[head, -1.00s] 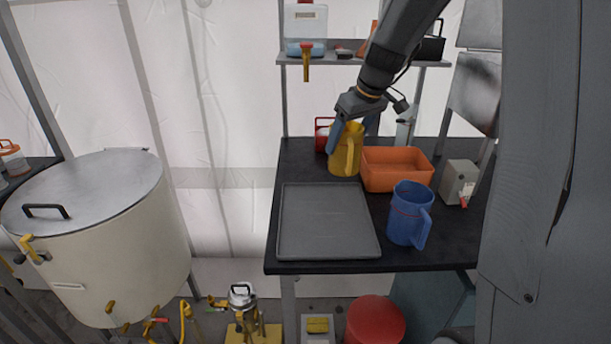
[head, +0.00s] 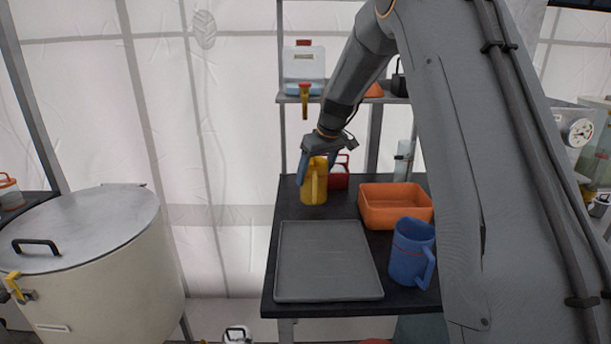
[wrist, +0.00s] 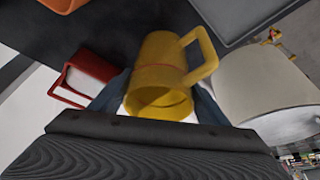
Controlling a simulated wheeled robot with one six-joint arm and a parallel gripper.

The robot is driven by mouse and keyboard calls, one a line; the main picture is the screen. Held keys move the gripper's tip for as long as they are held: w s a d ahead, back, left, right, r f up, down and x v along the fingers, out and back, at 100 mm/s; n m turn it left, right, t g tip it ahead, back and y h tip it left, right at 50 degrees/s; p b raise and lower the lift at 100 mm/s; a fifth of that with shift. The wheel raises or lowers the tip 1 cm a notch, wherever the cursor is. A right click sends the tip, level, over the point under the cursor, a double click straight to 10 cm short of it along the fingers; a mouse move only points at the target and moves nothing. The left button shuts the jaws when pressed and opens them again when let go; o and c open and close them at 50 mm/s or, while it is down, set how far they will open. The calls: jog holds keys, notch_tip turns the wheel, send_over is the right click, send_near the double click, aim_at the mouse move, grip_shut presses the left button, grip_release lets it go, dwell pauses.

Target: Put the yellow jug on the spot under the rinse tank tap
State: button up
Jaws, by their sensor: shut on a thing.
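The yellow jug (head: 314,186) is upright at the back left of the dark table, behind the grey tray. It also shows in the wrist view (wrist: 158,75), its open mouth towards the camera and its handle to the right. My gripper (head: 316,164) is shut on the jug from above, with a finger on either side of its body. I cannot tell whether the jug's base touches the table. A pale container (head: 304,65) with a red cap stands on the shelf, and a yellow tap (head: 304,98) with a red top hangs in front. The jug is below this tap in the picture. No marked spot shows.
A red jug (head: 340,173) stands close behind and right of the yellow jug. An orange bin (head: 396,219) and a blue jug (head: 408,262) are farther right. The flat grey tray (head: 328,262) fills the front. A large lidded drum (head: 95,275) stands left.

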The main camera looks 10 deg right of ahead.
jog(key=shift+w+a+f+p, duration=0.3)
jog(key=shift+w+f+p, duration=0.1)
jog(key=shift+w+f, duration=0.3)
jog(key=shift+w+a+f+p, duration=0.35)
jog(key=shift+w+f+p, duration=0.1)
jog(key=shift+w, duration=0.4)
jog(key=shift+w+a+f+p, duration=0.35)
jog(key=shift+w+f, duration=0.25)
jog(key=shift+w, duration=0.15)
jog(key=shift+f, duration=0.1)
jog(key=o, duration=1.1)
jog(key=shift+c, duration=0.2)
jog(key=b+v, duration=0.3)
jog(key=v, duration=0.9)
jog(key=shift+d, duration=0.15)
jog(key=shift+s, duration=0.1)
